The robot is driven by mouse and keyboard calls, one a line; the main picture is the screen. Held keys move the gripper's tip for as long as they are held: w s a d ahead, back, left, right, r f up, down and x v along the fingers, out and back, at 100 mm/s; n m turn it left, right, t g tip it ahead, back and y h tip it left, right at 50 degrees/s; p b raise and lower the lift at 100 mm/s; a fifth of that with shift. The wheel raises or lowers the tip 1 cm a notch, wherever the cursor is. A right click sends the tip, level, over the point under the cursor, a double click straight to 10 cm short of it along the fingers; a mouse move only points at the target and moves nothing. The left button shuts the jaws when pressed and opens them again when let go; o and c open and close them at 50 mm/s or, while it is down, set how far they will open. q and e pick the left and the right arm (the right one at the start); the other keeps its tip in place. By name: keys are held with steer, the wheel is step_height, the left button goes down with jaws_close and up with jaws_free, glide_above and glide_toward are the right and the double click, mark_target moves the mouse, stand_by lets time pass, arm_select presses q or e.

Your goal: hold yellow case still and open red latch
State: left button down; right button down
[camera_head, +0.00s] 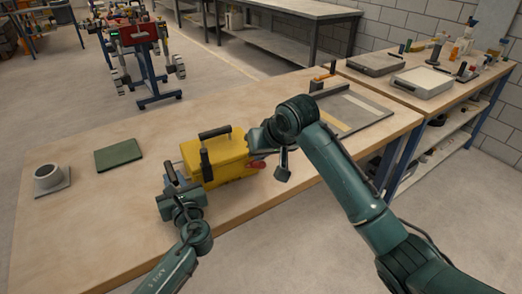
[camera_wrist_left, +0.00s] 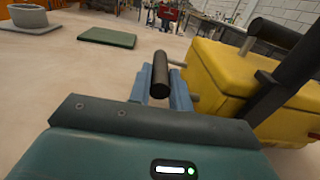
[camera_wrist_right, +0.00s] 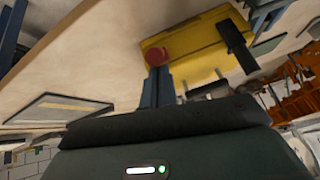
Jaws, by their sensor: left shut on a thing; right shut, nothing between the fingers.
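The yellow case (camera_head: 226,162) stands on the wooden table, with a black handle (camera_head: 214,132) on top. My left gripper (camera_wrist_left: 153,84) is shut on a dark cylindrical side grip (camera_wrist_left: 160,68) at the case's left end; a thin rod seems to join the grip to the case. The red latch (camera_wrist_right: 158,57) is a round red piece at the case's edge, partly visible in the head view (camera_head: 257,165). My right gripper (camera_wrist_right: 158,74) is shut and empty, its fingertips close to the latch; I cannot tell whether they touch. My right arm partly covers that end in the head view.
A green pad (camera_head: 118,155) and a grey cup-like fixture (camera_head: 48,178) lie to the left on the table. A flat grey tray (camera_head: 352,112) lies to the right. Bare tabletop surrounds the case's front and left.

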arm_select(q)
steer(key=shift+a, duration=0.15)
arm_select(e)
steer(key=shift+f, duration=0.4)
steer(key=shift+w+a+r, duration=0.25)
steer(key=shift+w, duration=0.2)
arm_select(q)
steer(key=shift+w, duration=0.1)
arm_select(e)
steer(key=shift+w+r, duration=0.2)
steer(key=shift+r, duration=0.05)
steer(key=r, duration=0.1)
steer(key=w+r, duration=0.1)
steer(key=r, duration=0.1)
steer(key=shift+w+a+r, duration=0.1)
steer(key=shift+w+r, duration=0.05)
steer(key=shift+w, duration=0.25)
steer(key=v, duration=0.9)
steer(key=shift+s, duration=0.2)
arm_select(q)
steer(key=c, duration=1.2)
jaws_free()
